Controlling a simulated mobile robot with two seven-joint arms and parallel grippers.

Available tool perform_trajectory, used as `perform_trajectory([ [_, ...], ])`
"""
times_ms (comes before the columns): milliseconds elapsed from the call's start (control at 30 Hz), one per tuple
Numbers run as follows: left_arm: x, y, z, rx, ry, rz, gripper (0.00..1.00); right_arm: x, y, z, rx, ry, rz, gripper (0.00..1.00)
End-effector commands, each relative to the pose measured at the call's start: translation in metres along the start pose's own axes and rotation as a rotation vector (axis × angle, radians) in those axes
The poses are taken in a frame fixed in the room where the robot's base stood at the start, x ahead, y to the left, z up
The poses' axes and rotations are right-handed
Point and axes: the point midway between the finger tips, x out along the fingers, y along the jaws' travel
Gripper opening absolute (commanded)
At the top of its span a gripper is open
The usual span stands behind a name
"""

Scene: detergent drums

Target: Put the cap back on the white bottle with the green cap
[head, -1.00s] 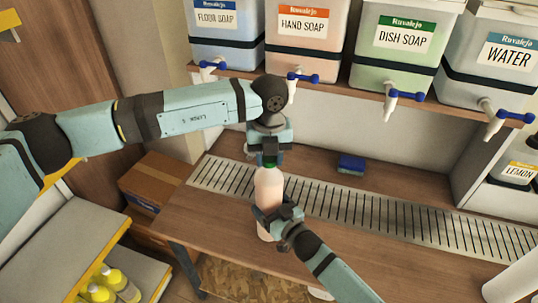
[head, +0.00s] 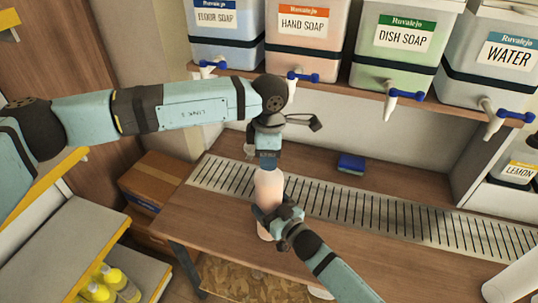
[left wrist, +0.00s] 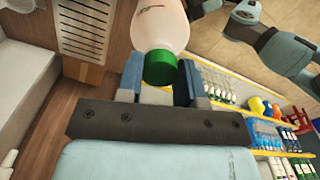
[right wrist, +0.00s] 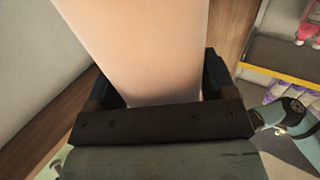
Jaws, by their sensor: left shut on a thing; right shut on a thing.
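The white bottle (head: 268,186), pinkish in this light, stands upright above the wooden counter. Its green cap (left wrist: 160,67) is at the bottle's mouth in the left wrist view, with no gap visible between them; how tightly it sits I cannot tell. My left gripper (head: 268,165) is above the bottle, its fingers shut around the cap, which it hides in the head view. My right gripper (head: 272,213) is shut around the bottle's lower body. The bottle's body (right wrist: 135,45) fills the space between the fingers in the right wrist view.
A metal drain grate (head: 340,208) runs along the counter behind the bottle. A blue sponge (head: 351,162) lies at the back. Soap drums with blue-handled taps, such as the hand soap drum (head: 297,45), stand on the shelf above. A cardboard box (head: 155,180) is at left.

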Motion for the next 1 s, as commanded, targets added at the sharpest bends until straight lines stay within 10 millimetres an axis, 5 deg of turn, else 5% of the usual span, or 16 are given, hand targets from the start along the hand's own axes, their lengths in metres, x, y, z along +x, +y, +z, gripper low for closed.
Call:
perform_trajectory([
  [100, 0.0, 0.0, 0.0, 0.154, 0.001, 0.001, 0.06, 0.0, 0.0, 0.001, 0.0, -0.001, 0.0, 0.11],
  [233, 0.0, 0.0, 0.0, 0.145, 0.0, 0.001, 0.06, 0.0, 0.0, 0.001, 0.0, -0.001, 0.0, 0.11],
  [267, 0.0, 0.0, 0.0, 0.145, 0.0, 0.001, 0.39, 0.0, 0.0, 0.001, 0.0, -0.001, 0.0, 0.11],
  [367, 0.0, 0.0, 0.0, 0.144, 0.0, 0.001, 0.6, 0.0, 0.0, 0.001, 0.0, -0.001, 0.0, 0.11],
  [667, -0.002, 0.0, 0.0, 0.143, 0.0, 0.001, 0.6, 0.0, 0.0, 0.001, 0.0, -0.001, 0.0, 0.11],
  [1000, -0.04, 0.0, 0.0, 0.143, 0.001, 0.002, 0.6, 0.0, 0.0, 0.001, 0.0, -0.001, 0.0, 0.11],
])
